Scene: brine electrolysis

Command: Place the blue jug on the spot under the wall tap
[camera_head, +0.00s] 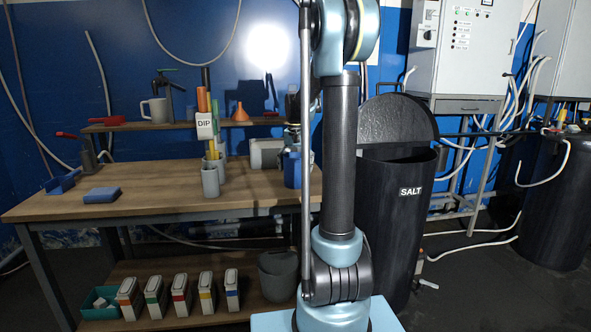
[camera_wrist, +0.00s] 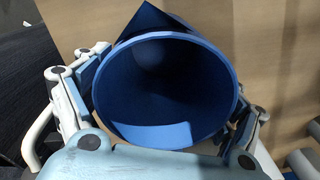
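The blue jug (camera_head: 292,170) is upright near the right end of the wooden workbench; I cannot tell whether it rests on the top. In the wrist view I look down into the open mouth of the jug (camera_wrist: 165,85), and it looks empty. My gripper (camera_head: 293,138) is at the jug in the head view. In the wrist view the fingers of my gripper (camera_wrist: 168,98) lie on either side of the jug, partly hidden by its rim; whether they press on it is unclear. A red-handled fitting (camera_head: 67,135), possibly the wall tap, is at the left; the spot below is unclear.
The workbench (camera_head: 140,207) has free room at its front. A raised shelf (camera_head: 135,126) carries a grey jug (camera_head: 155,110). The black SALT bin (camera_head: 395,220) stands right of the bench.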

